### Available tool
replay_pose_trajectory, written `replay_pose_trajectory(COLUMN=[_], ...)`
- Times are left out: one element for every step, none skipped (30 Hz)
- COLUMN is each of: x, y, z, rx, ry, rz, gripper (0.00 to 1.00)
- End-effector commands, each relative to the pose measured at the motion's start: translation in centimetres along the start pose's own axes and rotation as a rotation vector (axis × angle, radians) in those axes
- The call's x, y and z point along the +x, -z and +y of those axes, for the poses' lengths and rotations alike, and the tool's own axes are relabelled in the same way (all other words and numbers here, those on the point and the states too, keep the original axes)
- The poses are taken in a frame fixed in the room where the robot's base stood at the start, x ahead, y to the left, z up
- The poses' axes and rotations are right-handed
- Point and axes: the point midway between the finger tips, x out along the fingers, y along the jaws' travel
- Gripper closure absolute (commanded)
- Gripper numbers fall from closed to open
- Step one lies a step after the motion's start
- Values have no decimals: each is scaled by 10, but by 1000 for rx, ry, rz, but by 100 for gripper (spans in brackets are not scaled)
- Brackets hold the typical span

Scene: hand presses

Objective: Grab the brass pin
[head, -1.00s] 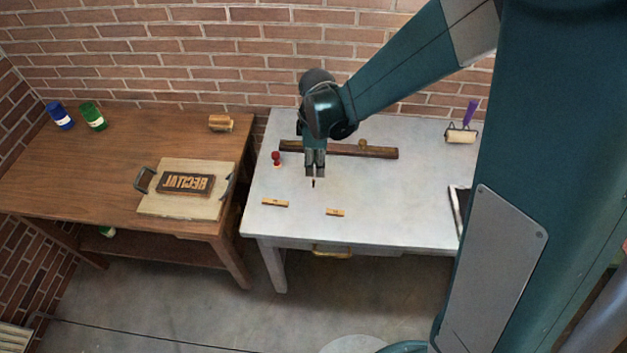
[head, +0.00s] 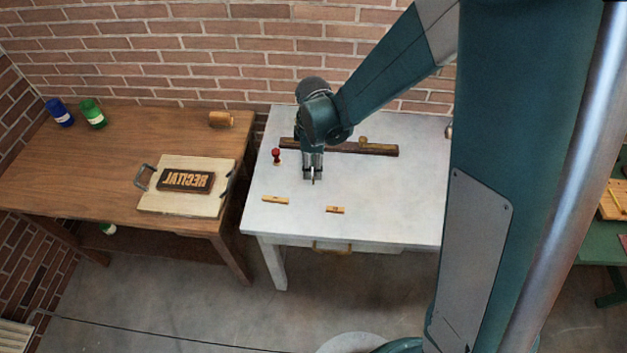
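My gripper (head: 313,177) points down over the pale table (head: 390,215), left of its middle. A very small, thin upright thing (head: 313,181), possibly the brass pin, shows at the fingertips. It is too small to make out its colour or whether the fingers touch it. The fingertips are close to the tabletop, and I cannot tell whether they are open or shut.
A dark wooden bar (head: 380,150) lies behind my gripper, and a red-knobbed stamp (head: 276,157) stands to its left. Two small tan blocks (head: 275,200) (head: 335,210) lie in front. A brown table (head: 90,165) at left holds a board with a RECITAL plate (head: 187,181).

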Motion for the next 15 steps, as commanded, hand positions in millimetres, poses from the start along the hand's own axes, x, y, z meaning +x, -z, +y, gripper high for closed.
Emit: replay_pose_trajectory(x=[2, 3, 3, 3, 3, 3, 3, 3, 3, 3, 3, 3, 4, 4, 6], y=[0, 0, 0, 0, 0, 0, 0, 0, 0, 0, 0, 0, 0, 0, 0], z=[0, 0, 0, 0, 0, 0, 0, 0, 0, 0, 0, 0, 0, 0, 0], rx=[0, 0, 0, 0, 0, 0, 0, 0, 0, 0, 0, 0, 0, 0, 0], ry=[0, 0, 0, 0, 0, 0, 0, 0, 0, 0, 0, 0, 0, 0, 0], rz=[0, 0, 0, 0, 0, 0, 0, 0, 0, 0, 0, 0, 0, 0, 0], gripper=[76, 76, 76, 76, 76, 76, 76, 76, 76, 76, 76, 76, 76, 76, 76])
